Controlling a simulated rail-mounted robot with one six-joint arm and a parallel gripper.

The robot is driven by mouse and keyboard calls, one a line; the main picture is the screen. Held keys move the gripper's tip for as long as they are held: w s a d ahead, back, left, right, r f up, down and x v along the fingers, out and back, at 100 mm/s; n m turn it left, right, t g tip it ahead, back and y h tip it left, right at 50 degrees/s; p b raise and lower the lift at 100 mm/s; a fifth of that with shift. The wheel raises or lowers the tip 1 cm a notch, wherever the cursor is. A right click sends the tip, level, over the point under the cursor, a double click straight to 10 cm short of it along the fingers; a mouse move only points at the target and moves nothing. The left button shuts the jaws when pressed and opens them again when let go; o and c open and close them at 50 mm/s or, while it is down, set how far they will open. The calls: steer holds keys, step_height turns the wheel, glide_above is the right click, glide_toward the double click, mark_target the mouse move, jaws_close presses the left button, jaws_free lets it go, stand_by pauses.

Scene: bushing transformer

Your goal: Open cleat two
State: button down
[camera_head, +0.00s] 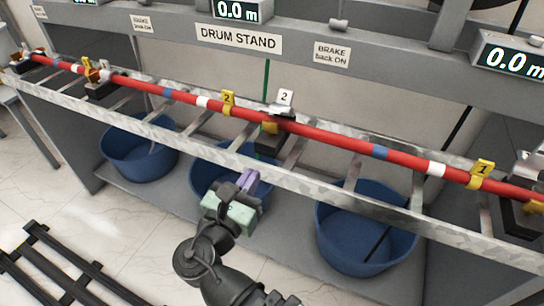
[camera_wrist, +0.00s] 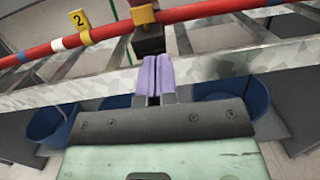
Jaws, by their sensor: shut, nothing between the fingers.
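Cleat two (camera_head: 268,140) is a dark block with a yellow part, on the metal ladder rack. A white tag marked 2 (camera_head: 286,98) stands above it. The red cable (camera_head: 330,137) runs through it, with a grey metal part across the cable top. Whether it is latched is too small to tell. In the wrist view its yellow part (camera_wrist: 143,15) is at the top, just beyond the fingers. My gripper (camera_head: 248,181) has purple fingers, shut together and empty, in front of and below the rack. The fingers also show in the wrist view (camera_wrist: 158,76), pointing toward the cleat.
The rack's front rail (camera_head: 190,148) lies between my gripper and the cleat. Blue tubs (camera_head: 365,235) stand below. A yellow tag 2 (camera_head: 228,101) sits on the cable left of the cleat. Another cleat (camera_head: 520,218) is at the far right. The drum stand beam (camera_head: 190,30) runs behind.

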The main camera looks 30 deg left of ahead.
mark_target(272, 146)
steer(key=shift+n, duration=0.3)
steer(key=w, duration=0.3)
steer(key=w+a+r+p, duration=0.1)
steer(key=w, duration=0.2)
steer(key=w+p, duration=0.1)
steer(key=w, duration=0.2)
steer(key=shift+a+r, duration=0.35)
steer(key=shift+r, duration=0.05)
steer(key=r+p, duration=0.1)
steer(key=w+r+p, duration=0.1)
steer(key=shift+w+r+y+p, duration=0.25)
steer(key=shift+r+y+p, duration=0.1)
steer(key=shift+y+p, duration=0.05)
steer(key=shift+w+a+r, duration=0.1)
steer(key=shift+w+r, duration=0.1)
steer(key=shift+w, duration=0.15)
steer(key=shift+p, duration=0.35)
